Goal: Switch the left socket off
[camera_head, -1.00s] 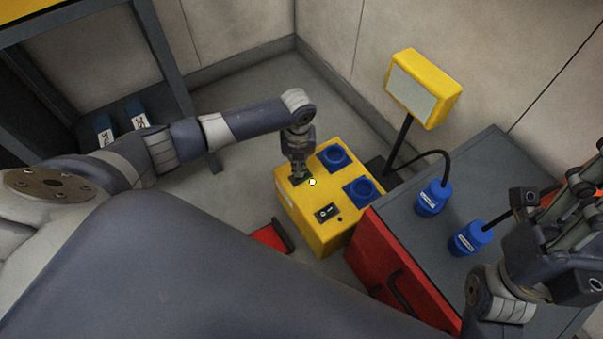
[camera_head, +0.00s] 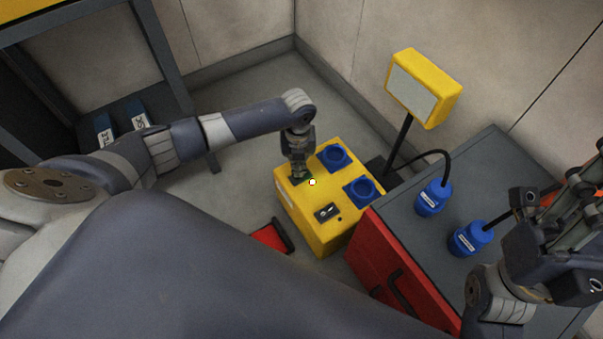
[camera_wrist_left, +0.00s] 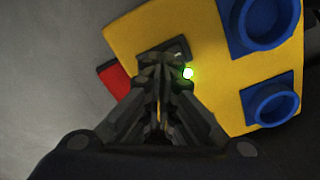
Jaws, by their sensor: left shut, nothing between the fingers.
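The yellow socket box (camera_head: 318,237) stands on the floor with two blue sockets on top, an upper left one (camera_head: 333,157) and a lower right one (camera_head: 363,190). A black rocker switch (camera_head: 327,212) shows at the front, with a small dark spot beside it. My left gripper (camera_head: 299,179) is shut and empty, pointing down at the box's left part. In the left wrist view its fingertips (camera_wrist_left: 162,62) cover most of another dark switch (camera_wrist_left: 177,53); contact is unclear. A lit greenish-white lamp (camera_head: 312,182) glows beside them. My right gripper (camera_head: 560,250) is partly cut off at the right.
A red cabinet (camera_head: 376,262) with a grey top stands right of the box, bearing two blue plugs (camera_head: 432,198) (camera_head: 470,239). A yellow-framed panel (camera_head: 424,88) stands on a post behind. A red object (camera_head: 269,237) lies left of the box.

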